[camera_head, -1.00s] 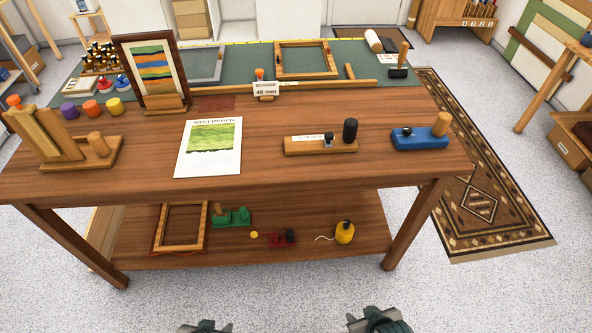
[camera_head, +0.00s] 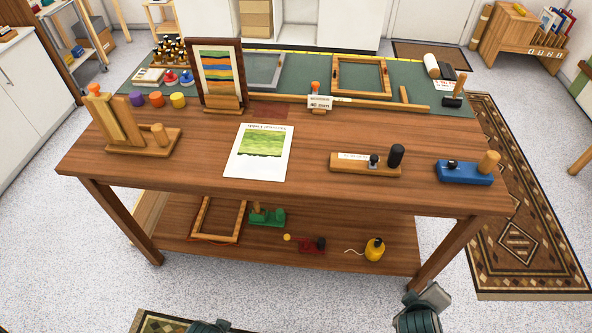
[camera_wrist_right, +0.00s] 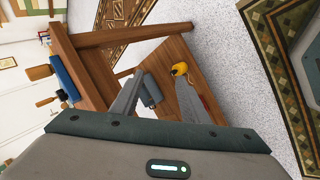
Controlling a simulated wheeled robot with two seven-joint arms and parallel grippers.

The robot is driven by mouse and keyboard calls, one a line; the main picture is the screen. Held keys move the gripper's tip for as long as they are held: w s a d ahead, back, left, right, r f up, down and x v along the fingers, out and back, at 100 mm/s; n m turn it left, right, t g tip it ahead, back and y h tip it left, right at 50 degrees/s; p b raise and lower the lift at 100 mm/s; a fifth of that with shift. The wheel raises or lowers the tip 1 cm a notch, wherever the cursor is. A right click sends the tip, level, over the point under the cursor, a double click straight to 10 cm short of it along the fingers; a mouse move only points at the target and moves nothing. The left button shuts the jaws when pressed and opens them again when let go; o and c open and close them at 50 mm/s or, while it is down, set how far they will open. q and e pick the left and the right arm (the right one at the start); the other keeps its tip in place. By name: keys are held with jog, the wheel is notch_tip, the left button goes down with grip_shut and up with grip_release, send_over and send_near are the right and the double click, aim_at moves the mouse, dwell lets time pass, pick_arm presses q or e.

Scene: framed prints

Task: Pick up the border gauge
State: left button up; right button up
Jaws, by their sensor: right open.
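A wooden block with a pale scale strip, a small metal knob and a black upright grip lies at the front right of the wooden table; it looks like the border gauge (camera_head: 347,163). A blue block with a wooden knob (camera_head: 462,174) lies to its right. My right gripper (camera_head: 420,312) is at the bottom of the head view, in front of the table and apart from everything on it. In the right wrist view its fingers (camera_wrist_right: 160,98) are spread and empty. My left gripper (camera_head: 210,326) barely shows at the bottom edge; its jaws cannot be made out.
The wooden table (camera_head: 200,172) also holds a green print (camera_head: 259,152), a framed striped picture (camera_head: 218,75) and a card stand (camera_head: 319,103). A lower shelf (camera_head: 340,262) holds an empty frame, small tools and a yellow bottle (camera_head: 375,249).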

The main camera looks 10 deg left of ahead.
pick_arm(q)
jog(key=s+a+f+g, duration=0.1)
jog(key=s+f, duration=0.3)
jog(key=f, duration=0.4)
jog(key=s+f, duration=0.4)
jog(key=f, duration=0.5)
pick_arm(e)
jog(key=w+a+r+n+t+h, duration=0.1)
jog(key=w+r+n+t+h, duration=0.3)
jog(key=w+n, duration=0.8)
pick_arm(q)
jog(key=s+a+f, duration=0.2)
jog(key=s+f, duration=0.6)
jog(key=s, duration=0.4)
jog(key=shift+s+a+f+g, duration=0.25)
jog(key=shift+s+a+g, duration=0.05)
jog(key=shift+s+g, duration=0.1)
pick_arm(e)
jog(key=w+a+r+n+t+y, duration=0.1)
jog(key=w+a+n+t, duration=0.1)
jog(key=w+a+n, duration=0.1)
jog(key=w+a+r+n+t+y, duration=0.1)
jog(key=w+a+r+n+t, duration=0.1)
jog(key=w+n, duration=0.3)
jog(key=w+a+r+n+t+y, duration=0.1)
jog(key=w+a+r+n+t, duration=0.1)
jog(key=w+a+n, duration=0.2)
jog(key=shift+w+r+y, duration=0.2)
jog(key=shift+y, duration=0.1)
